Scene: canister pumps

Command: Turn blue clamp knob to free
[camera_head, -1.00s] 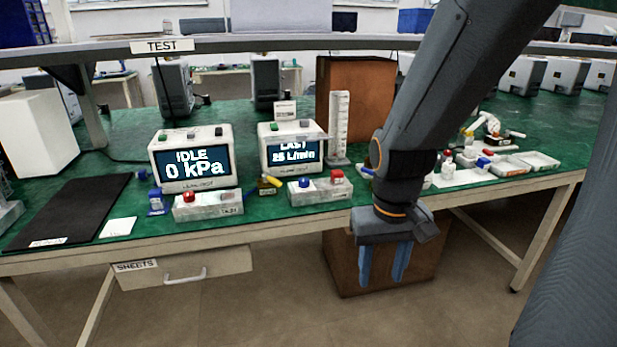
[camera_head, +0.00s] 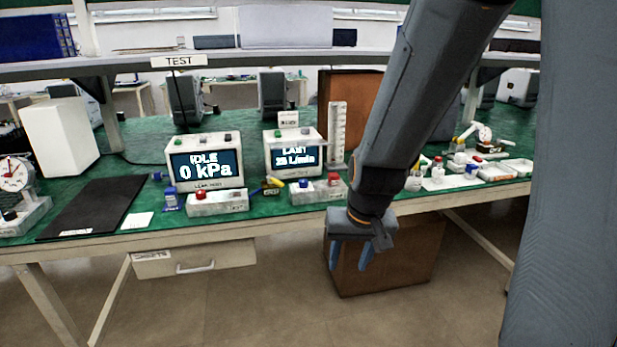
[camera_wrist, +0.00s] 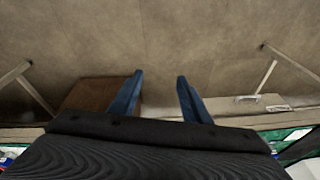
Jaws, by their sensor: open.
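Two grey clamp blocks stand near the front edge of the green bench. The right block (camera_head: 317,191) bears a blue knob (camera_head: 303,183) and a red knob (camera_head: 333,177). The left block (camera_head: 217,204) bears a red knob (camera_head: 200,194). Which way the blue knob is turned is too small to tell. My gripper (camera_head: 364,262) is open and empty, pointing down in front of the bench edge, to the right of and below the blue knob. In the wrist view my gripper (camera_wrist: 157,78) shows two blue fingers apart over bare floor; no knob shows there.
Two display units stand behind the blocks, one reading IDLE 0 kPa (camera_head: 205,164), the other 25 L/min (camera_head: 293,157). A brown box (camera_head: 400,268) is under the bench. A black mat (camera_head: 92,208) lies left.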

